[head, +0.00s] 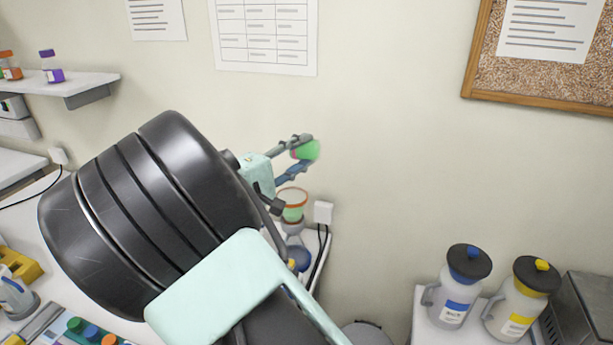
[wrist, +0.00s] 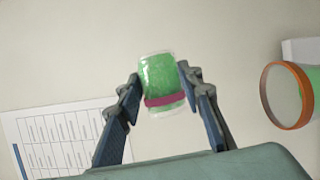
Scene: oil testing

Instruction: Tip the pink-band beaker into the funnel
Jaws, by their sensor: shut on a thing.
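The pink-band beaker (wrist: 161,82) is clear, with green contents and a pink band near its lower end in the wrist view. My gripper (wrist: 160,84) is shut on it, one finger on each side. In the head view my gripper (head: 300,158) holds the beaker (head: 308,151) in the air, mostly hidden by the fingers. In the wrist view the funnel (wrist: 291,96) is at the right edge, apart from the beaker.
A flask with blue (head: 299,256) stands under the funnel, partly hidden by my arm. Two jugs, one blue-labelled (head: 455,290) and one yellow-labelled (head: 517,305), stand at the lower right. A shelf (head: 85,86) holds small bottles at left. A wall is close behind.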

